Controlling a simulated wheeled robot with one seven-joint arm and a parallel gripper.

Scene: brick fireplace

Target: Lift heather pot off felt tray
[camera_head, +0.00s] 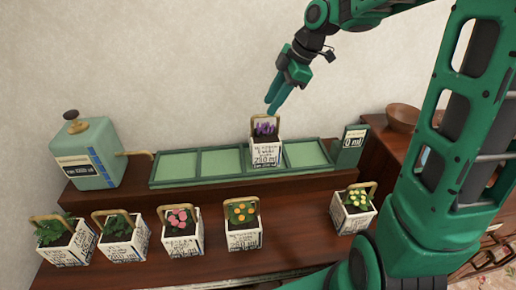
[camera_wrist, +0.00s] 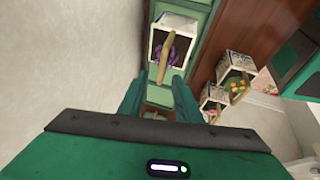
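The heather pot (camera_head: 265,152) is a square white pot with printed sides, purple flowers and a tan arched handle. It stands on the green felt tray (camera_head: 175,182), right of the middle, on the raised wooden ledge. My gripper (camera_head: 275,110) is above the pot and apart from it. In the wrist view, the heather pot (camera_wrist: 172,48) lies beyond my two spread green fingers (camera_wrist: 158,92), with nothing between them. The handle runs across the purple flowers there.
Several other handled plant pots, such as the pink-flowered one (camera_head: 182,230) and the orange-flowered one (camera_head: 243,223), line the lower shelf. A green canister (camera_head: 87,152) stands left of the tray. A small display (camera_head: 350,145) and a wooden bowl (camera_head: 402,117) are at right.

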